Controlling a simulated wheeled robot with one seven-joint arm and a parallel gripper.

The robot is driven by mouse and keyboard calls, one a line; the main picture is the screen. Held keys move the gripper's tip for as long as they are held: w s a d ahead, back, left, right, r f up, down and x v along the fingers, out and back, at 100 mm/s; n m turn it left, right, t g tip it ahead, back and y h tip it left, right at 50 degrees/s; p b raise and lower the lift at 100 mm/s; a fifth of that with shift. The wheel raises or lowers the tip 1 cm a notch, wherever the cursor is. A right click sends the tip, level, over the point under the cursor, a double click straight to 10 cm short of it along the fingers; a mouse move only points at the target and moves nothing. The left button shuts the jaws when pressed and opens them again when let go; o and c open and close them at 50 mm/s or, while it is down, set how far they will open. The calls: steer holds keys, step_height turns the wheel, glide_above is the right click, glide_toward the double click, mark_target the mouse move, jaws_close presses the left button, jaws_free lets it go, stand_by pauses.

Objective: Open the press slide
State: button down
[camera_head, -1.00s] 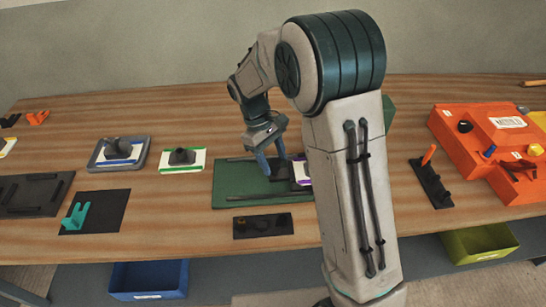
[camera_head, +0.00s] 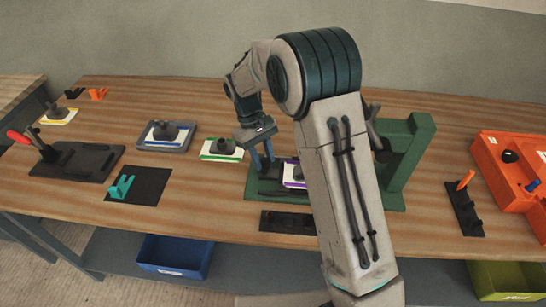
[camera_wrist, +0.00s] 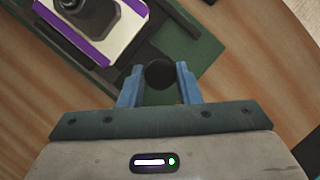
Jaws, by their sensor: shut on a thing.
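The press has a green base (camera_head: 385,202) with a green upright frame (camera_head: 412,150) at its right end. Its dark slide (camera_head: 262,186) lies on the base near the left end and carries a white, purple-edged mould (camera_head: 290,181). My gripper (camera_head: 262,166) is at the slide's left end. In the wrist view my gripper (camera_wrist: 159,84) is shut on a dark round knob (camera_wrist: 160,73) between its blue fingers. The purple-edged mould (camera_wrist: 97,28) also shows there, apart from the fingers. My arm hides part of the press.
A green-edged mould (camera_head: 221,150) stands just left of the press. A dark plate (camera_head: 288,222) lies in front of it. A teal bracket (camera_head: 122,187) is further left, and an orange fixture (camera_head: 505,180) is on the right. Bare wood lies between the teal bracket and press.

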steer(key=shift+w+a, duration=0.15)
steer(key=shift+a, duration=0.25)
steer(key=c, duration=1.1)
jaws_free()
steer(key=shift+o, duration=0.2)
steer(key=shift+a+r, duration=0.1)
steer(key=shift+r, duration=0.05)
steer(key=v, duration=1.3)
steer(key=shift+r, duration=0.35)
